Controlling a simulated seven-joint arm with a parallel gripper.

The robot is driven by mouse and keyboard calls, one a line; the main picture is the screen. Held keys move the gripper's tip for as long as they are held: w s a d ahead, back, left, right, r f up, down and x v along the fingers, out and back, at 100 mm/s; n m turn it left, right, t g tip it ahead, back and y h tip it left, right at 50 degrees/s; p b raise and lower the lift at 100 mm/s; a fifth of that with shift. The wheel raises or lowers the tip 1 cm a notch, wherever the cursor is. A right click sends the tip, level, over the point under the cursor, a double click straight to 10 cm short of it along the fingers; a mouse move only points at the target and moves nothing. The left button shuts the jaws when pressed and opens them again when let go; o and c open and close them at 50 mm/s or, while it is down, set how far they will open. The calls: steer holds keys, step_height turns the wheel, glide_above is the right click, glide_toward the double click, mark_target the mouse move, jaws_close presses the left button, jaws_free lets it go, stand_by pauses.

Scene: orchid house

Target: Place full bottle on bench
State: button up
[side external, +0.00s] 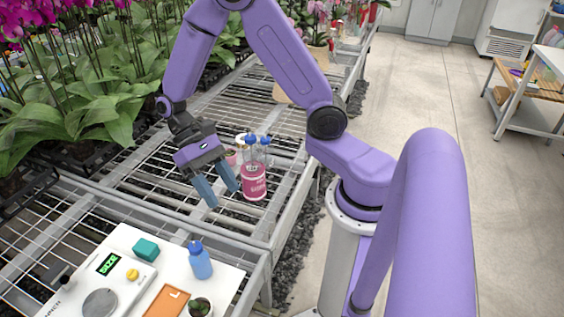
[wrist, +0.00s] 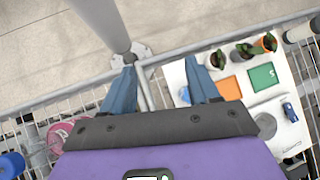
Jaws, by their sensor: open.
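A clear bottle with a pink lower part and white lettering (side external: 254,182) stands upright on the wire-mesh bench (side external: 160,187). Blue caps (side external: 252,139) show above it, with at least one more clear bottle close behind. I cannot tell how full each bottle is. My gripper (side external: 222,197) is open and empty, pointing down over the mesh just left of the pink bottle, apart from it. In the wrist view my gripper (wrist: 159,66) has nothing between its fingers; a pink round thing (wrist: 62,135) and a blue cap (wrist: 12,165) lie to its left.
A white board (side external: 225,292) at the front holds a blue bottle (side external: 200,262), a teal block (side external: 146,249), a scale (side external: 100,300), an orange tray (side external: 169,302) and a potted plant (side external: 200,308). Orchids (side external: 85,95) crowd the left. Mesh left of my gripper is bare.

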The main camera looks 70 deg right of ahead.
steer(key=s+d+r+n+t+h, duration=0.2)
steer(key=s+r+n+t, duration=0.6)
steer(key=s+n, duration=0.5)
steer(key=shift+d+n+h, duration=0.4)
steer(key=shift+d+n, duration=0.2)
steer(key=shift+d, duration=0.05)
steer(key=shift+s, duration=0.1)
